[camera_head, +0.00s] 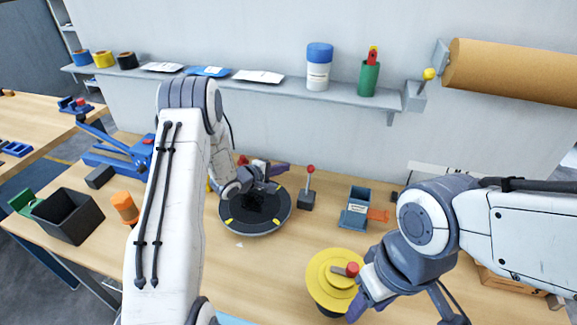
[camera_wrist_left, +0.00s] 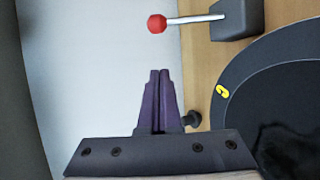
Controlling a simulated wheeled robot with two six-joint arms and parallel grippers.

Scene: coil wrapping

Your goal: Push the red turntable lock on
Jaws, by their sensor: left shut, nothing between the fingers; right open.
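The turntable lock is a lever with a red ball (camera_head: 310,169) on a thin pale rod rising from a small dark base (camera_head: 306,199), just right of the black turntable (camera_head: 250,228). In the left wrist view the red ball (camera_wrist_left: 157,24) lies straight ahead of my fingertips, with a gap between. My left gripper (camera_head: 282,169) is over the turntable's far edge, left of the lever. Its purple fingers (camera_wrist_left: 157,72) are together and empty. My right gripper (camera_head: 362,306) is open beside a yellow round piece (camera_head: 325,280) with a red-ended knob; its fingers are partly hidden.
A blue-grey box-shaped holder (camera_head: 357,206) stands right of the lever. A black bin (camera_head: 68,216), an orange roll (camera_head: 125,207) and a blue tool (camera_head: 120,155) are at the left. A wall shelf (camera_head: 270,90) runs behind. Table between turntable and yellow piece is clear.

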